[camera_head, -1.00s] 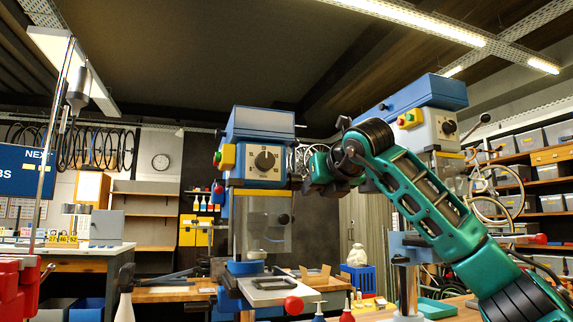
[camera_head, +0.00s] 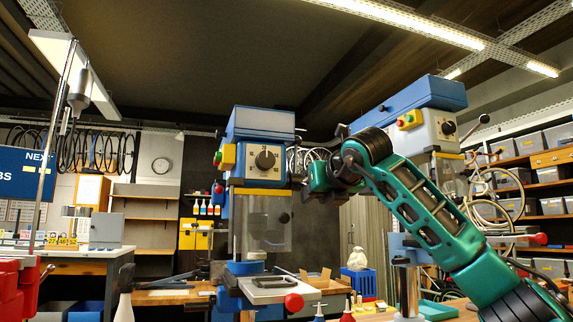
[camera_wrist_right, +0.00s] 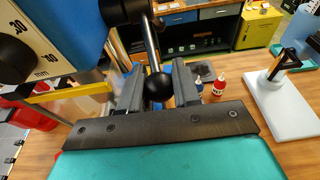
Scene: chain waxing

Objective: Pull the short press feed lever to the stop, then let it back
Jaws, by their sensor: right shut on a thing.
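In the right wrist view, the feed lever (camera_wrist_right: 150,42) is a metal rod ending in a black ball knob (camera_wrist_right: 158,87). The knob sits between the two grey fingers of my right gripper (camera_wrist_right: 157,95), which is shut on it. The lever's hub is dark, at the top of that view. My left gripper is not in view.
A second blue press (camera_head: 430,125) stands at the right, partly behind my right arm. Small bottles (camera_wrist_right: 218,85) stand on the bench beyond the gripper.

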